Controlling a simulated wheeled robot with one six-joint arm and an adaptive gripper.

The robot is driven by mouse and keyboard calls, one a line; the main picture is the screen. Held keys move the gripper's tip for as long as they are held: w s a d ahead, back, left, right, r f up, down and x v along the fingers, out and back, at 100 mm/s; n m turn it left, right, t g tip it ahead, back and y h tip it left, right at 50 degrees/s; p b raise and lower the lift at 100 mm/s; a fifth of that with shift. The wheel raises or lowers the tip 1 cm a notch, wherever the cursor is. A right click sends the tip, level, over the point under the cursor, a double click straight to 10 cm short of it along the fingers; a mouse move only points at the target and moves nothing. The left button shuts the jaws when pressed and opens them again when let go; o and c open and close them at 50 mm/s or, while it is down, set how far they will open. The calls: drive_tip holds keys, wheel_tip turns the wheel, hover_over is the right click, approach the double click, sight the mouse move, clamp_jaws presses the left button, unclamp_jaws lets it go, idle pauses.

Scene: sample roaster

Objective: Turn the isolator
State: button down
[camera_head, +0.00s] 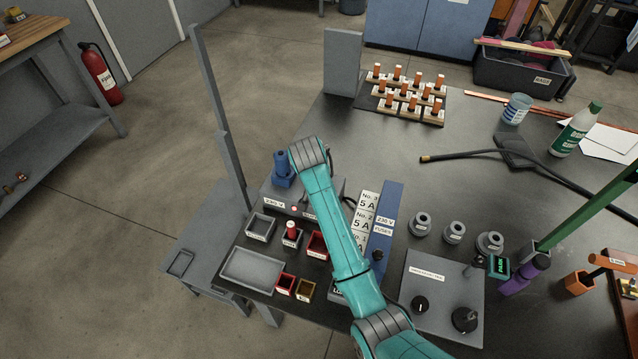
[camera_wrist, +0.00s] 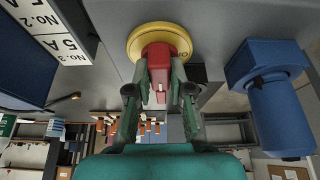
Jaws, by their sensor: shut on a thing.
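The isolator shows in the wrist view as a red handle (camera_wrist: 160,64) on a round yellow plate (camera_wrist: 137,42). The plate carries small dark lettering, partly hidden by the handle. My gripper (camera_wrist: 160,95) has its two fingers closed on either side of the red handle and touches it. In the head view my teal arm covers the isolator and the gripper. The grey box (camera_head: 268,196) by the arm's end carries a "230 V" label and a small red light.
A blue connector (camera_head: 283,170) stands on the grey box, close beside the handle; it also fills the right of the wrist view (camera_wrist: 275,100). Fuse labels (camera_head: 364,215), a blue fuse strip (camera_head: 386,222) and small trays (camera_head: 252,268) lie around the arm.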

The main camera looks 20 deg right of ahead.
idle(0.3)
drive_tip(key=c, duration=1)
unclamp_jaws()
drive_tip(key=shift+c, duration=0.2)
drive_tip(key=v, duration=1.2)
